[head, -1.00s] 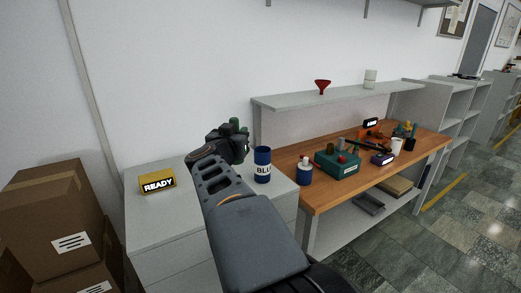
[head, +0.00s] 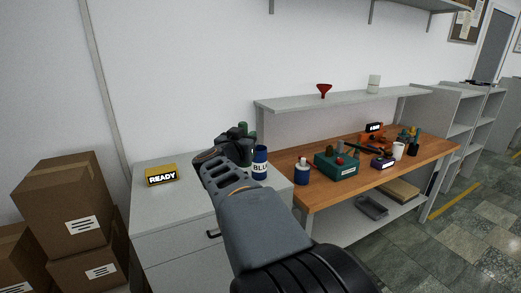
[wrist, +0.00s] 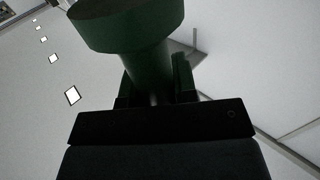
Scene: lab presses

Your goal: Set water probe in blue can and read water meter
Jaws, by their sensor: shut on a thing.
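The blue can (head: 260,168), with a white label reading "BLU" in the visible part, stands upright on the grey cabinet beside the workbench. My gripper (head: 241,139) is just left of and above the can in the head view. It is shut on a dark green thing with a wide round head, likely the water probe (head: 243,127). The probe fills the upper middle of the wrist view (wrist: 130,27). Its lower end is hidden, so I cannot tell whether it is in the can. A yellow box (head: 162,175) with a display reading "READY", perhaps the water meter, sits left on the cabinet.
The wooden workbench (head: 335,193) on the right holds a blue-and-white bottle (head: 302,173), a green box (head: 336,167) and a white cup (head: 398,151). A shelf (head: 300,103) above it carries a red funnel (head: 324,90). Cardboard boxes (head: 70,205) are stacked at left.

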